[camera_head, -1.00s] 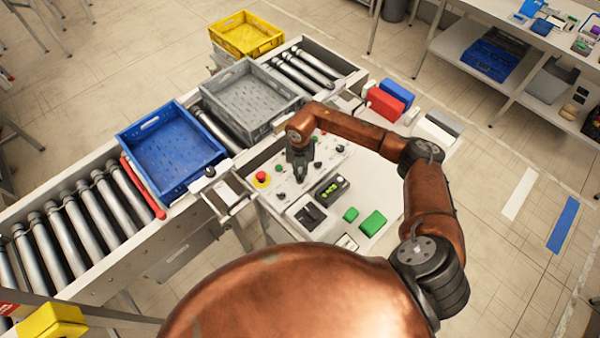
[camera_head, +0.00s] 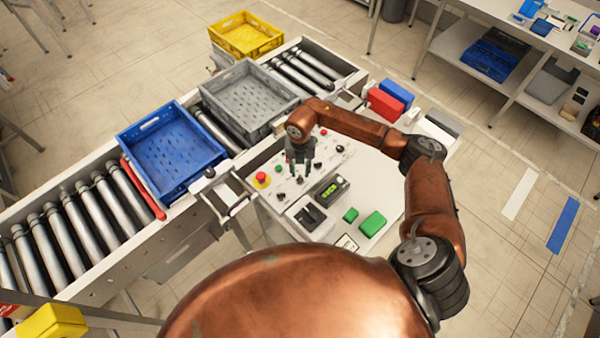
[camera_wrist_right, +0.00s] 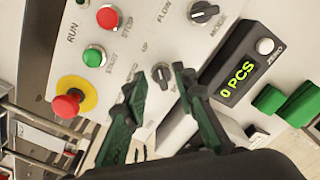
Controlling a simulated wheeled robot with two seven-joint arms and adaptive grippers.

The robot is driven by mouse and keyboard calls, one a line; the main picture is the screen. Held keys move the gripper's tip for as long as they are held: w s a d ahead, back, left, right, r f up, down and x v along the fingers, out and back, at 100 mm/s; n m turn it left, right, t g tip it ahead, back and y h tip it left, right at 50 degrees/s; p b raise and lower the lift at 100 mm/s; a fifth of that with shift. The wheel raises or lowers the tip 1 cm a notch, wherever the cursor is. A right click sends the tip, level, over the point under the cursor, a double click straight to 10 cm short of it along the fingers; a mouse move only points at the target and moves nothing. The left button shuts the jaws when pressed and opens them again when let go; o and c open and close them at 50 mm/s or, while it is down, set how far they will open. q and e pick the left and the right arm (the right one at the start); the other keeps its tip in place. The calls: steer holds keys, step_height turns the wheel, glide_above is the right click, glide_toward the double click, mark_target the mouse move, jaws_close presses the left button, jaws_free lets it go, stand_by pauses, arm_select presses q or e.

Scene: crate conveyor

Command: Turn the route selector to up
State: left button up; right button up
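The route selector looks to be the small grey knob (camera_wrist_right: 162,73) on the control panel, beside a printed "UP" in the right wrist view. Its pointer direction is hard to make out. My right gripper (camera_wrist_right: 160,82) is open, with one dark finger on each side of this knob in that view; whether either finger touches it I cannot tell. In the head view my right gripper (camera_head: 299,164) points down over the panel (camera_head: 333,166). My left gripper is not in view.
Near the gripper are a red emergency button (camera_wrist_right: 67,104) on a yellow base, a green start button (camera_wrist_right: 94,56), a red stop button (camera_wrist_right: 108,17), a mode knob (camera_wrist_right: 203,12) and a "0 PCS" display (camera_wrist_right: 238,78). Blue (camera_head: 172,152) and grey (camera_head: 250,97) crates stand on the conveyor.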

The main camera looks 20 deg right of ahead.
mark_target(300, 175)
step_height(300, 175, up, 10)
stand_by(0.3)
stand_by(0.5)
